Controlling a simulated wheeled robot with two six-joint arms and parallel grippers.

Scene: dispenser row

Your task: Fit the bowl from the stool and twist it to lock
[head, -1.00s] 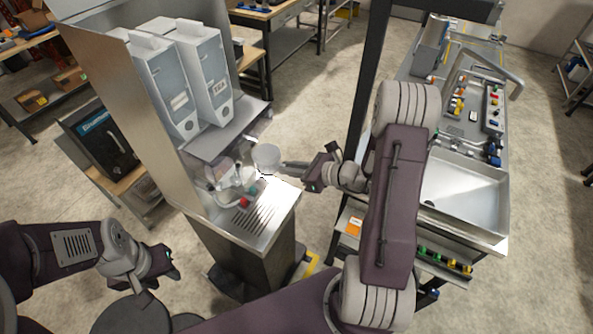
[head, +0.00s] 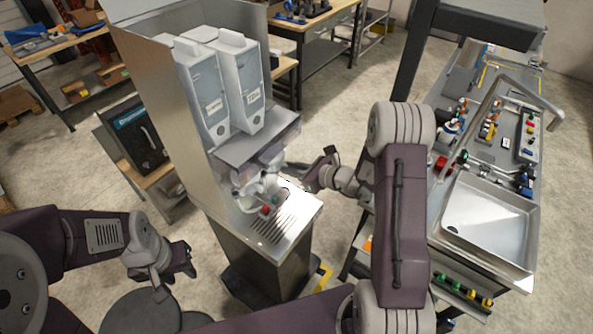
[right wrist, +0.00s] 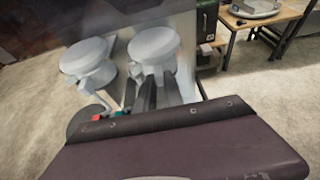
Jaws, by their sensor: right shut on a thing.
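The dispenser (head: 256,148) has two grey hoppers and stands on a metal pedestal. My right gripper (head: 291,187) reaches in from the right to its front. In the right wrist view my right gripper (right wrist: 158,93) is shut on the pale bowl (right wrist: 154,45), its dark fingers below the rounded body. A similar pale rounded part (right wrist: 86,58) is beside it to the left. In the head view the bowl is hard to separate from the pale parts under the hoppers; whether it is seated is unclear. My left gripper (head: 186,257) is empty above the dark round stool (head: 140,314).
A red knob (head: 265,210) and a teal knob (head: 275,200) sit on the dispenser's front, above a slotted drip tray (head: 270,230). A sink bench (head: 490,225) stands to the right. A black appliance (head: 140,140) on a wooden shelf is left.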

